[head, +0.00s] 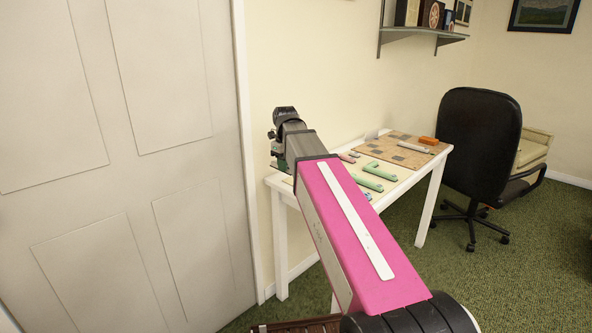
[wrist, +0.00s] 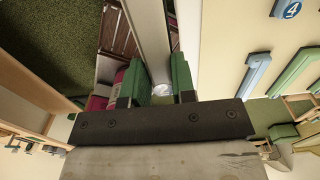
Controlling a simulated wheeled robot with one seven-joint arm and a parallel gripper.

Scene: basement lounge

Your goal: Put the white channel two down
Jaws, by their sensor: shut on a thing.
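In the wrist view my gripper (wrist: 158,80) has its two green-padded fingers closed on a long, pale grey-white channel (wrist: 149,40). The channel runs up and out of the top of the picture between the fingers. No number can be read on it. In the head view my arm reaches over the left end of the white table (head: 437,178), and my gripper is mostly hidden behind it. The held channel cannot be made out there.
Green channels (head: 379,170) and small blue and pink pieces lie on the table. A tan board (head: 391,153) with grey patches holds a whitish piece (head: 413,147) and an orange block (head: 429,140). A blue piece marked 4 (wrist: 287,9) shows in the wrist view. A black chair (head: 478,145) stands right.

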